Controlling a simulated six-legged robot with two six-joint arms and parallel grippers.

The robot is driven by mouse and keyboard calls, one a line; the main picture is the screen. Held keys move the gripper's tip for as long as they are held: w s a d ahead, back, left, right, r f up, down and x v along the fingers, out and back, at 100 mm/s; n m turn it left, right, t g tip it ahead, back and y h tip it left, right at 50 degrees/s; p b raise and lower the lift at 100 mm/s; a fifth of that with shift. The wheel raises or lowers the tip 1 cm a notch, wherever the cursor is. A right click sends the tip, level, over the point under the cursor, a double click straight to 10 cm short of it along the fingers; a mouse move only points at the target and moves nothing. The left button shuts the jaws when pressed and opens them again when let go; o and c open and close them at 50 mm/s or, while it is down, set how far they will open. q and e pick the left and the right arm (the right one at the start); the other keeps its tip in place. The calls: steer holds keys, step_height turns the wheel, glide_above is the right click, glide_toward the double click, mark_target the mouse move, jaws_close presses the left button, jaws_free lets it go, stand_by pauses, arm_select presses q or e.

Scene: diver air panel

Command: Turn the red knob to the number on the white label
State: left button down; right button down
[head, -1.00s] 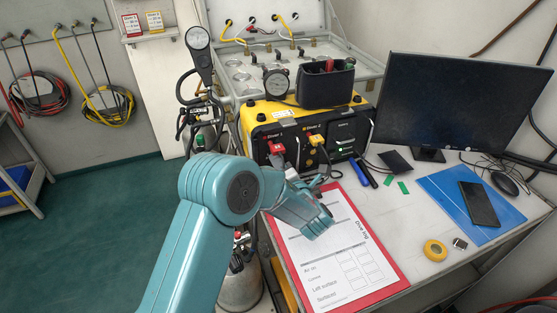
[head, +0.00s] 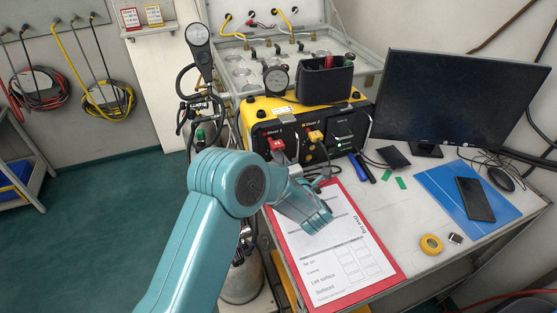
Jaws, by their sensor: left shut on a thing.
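The black and yellow air panel (head: 258,113) stands on the bench, with a red fitting (head: 276,145) on the left of its front and a yellow fitting (head: 316,137) to the right. My left arm crosses in front of it. My left gripper (head: 294,170) is at the panel front just below the red fitting, shut on what appears to be the red knob, which the gripper and wrist hide. A small white label (head: 283,110) is on the case's top edge; its writing is too small to read. My right gripper is not in view.
A red clipboard (head: 392,287) with a form lies under my forearm. A black pouch (head: 325,82) and a gauge (head: 276,80) stand on the panel. A monitor (head: 465,100), blue folder (head: 435,178) and tape roll (head: 431,244) are right. Hoses hang left.

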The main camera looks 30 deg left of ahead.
arm_select(q)
steer(key=c, duration=0.9)
jaws_free()
steer(key=b+v, duration=0.2)
steer(key=v, duration=1.4)
steer(key=shift+s+d, duration=0.1)
steer(key=shift+d, duration=0.1)
